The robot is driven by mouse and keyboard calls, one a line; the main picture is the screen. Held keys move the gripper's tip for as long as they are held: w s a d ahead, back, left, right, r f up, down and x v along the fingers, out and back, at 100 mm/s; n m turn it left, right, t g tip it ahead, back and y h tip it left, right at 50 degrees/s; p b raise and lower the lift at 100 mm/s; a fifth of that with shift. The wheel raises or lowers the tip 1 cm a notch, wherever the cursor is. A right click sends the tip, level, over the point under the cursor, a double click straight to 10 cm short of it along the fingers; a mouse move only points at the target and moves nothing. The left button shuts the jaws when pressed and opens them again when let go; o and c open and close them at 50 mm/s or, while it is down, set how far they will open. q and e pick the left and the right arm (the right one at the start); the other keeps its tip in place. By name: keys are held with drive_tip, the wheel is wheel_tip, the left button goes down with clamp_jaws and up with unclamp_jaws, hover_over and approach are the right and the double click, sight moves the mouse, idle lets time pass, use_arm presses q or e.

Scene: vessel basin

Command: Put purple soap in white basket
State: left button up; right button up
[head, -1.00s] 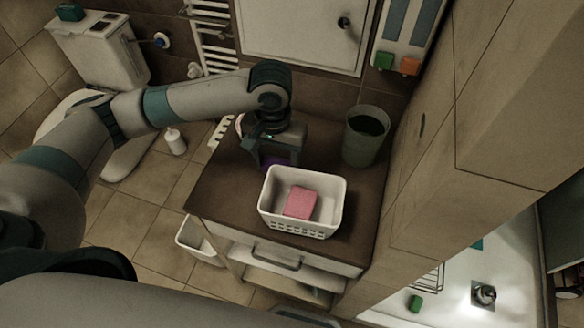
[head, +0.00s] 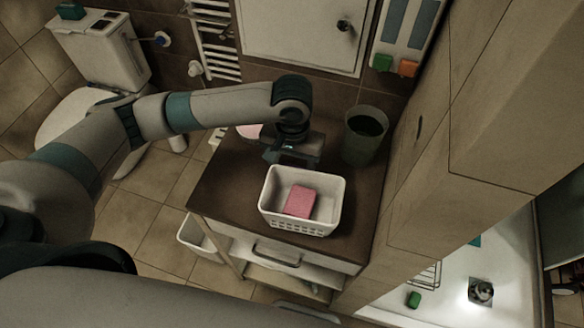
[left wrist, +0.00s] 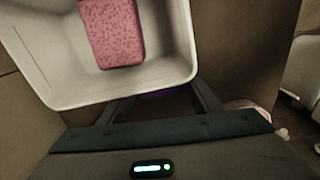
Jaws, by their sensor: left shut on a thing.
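The white basket (head: 262,208) stands on the brown cabinet top and shows in the left wrist view (left wrist: 178,78) just beyond the fingers. My left gripper (head: 292,165) is behind the basket's far edge, pointing down. In the left wrist view my left gripper (left wrist: 155,98) is shut on the purple soap (left wrist: 162,92), of which only a thin purple strip shows between the fingers, partly hidden by the basket's rim. The head view hides the soap now. My right gripper is not in view.
A grey-green bin (head: 364,140) stands right of the gripper on the cabinet top (head: 225,185). A pink and white item (head: 249,131) is at the back left. A tiled wall rises on the right.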

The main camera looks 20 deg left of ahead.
use_arm(q)
drive_tip(key=o, duration=1.1)
drive_tip(key=shift+r+b, duration=0.95)
drive_tip(key=shift+r, duration=5.15)
drive_tip(key=shift+o, duration=0.2)
